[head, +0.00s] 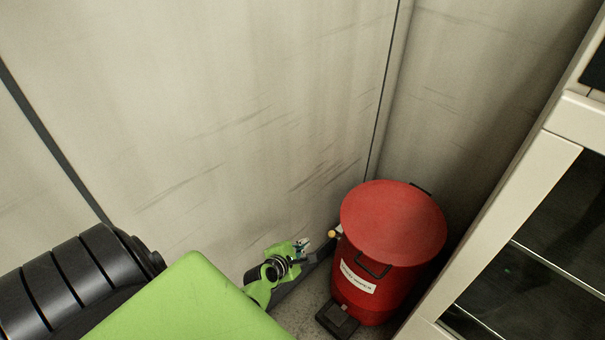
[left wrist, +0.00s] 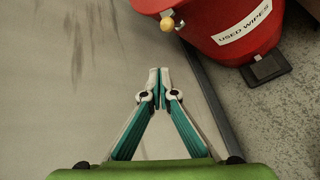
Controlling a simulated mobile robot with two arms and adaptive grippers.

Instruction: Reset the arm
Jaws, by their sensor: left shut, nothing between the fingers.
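My left gripper (head: 303,244) is at the lower middle of the head view, just left of a red bin. In the left wrist view the gripper (left wrist: 159,74) has its two white-and-teal fingers together at the tips, with nothing between them. The tips are apart from the bin, in front of the pale wall. My green left arm fills the lower part of the head view. My right gripper is not in view.
The red bin (head: 392,225) stands in the corner, lid down, with a black pedal (head: 337,320) at its foot. Its "USED WIPES" label (left wrist: 242,22) shows in the left wrist view. A white-framed cabinet (head: 520,215) stands on the right. Pale walls (head: 220,110) close in behind.

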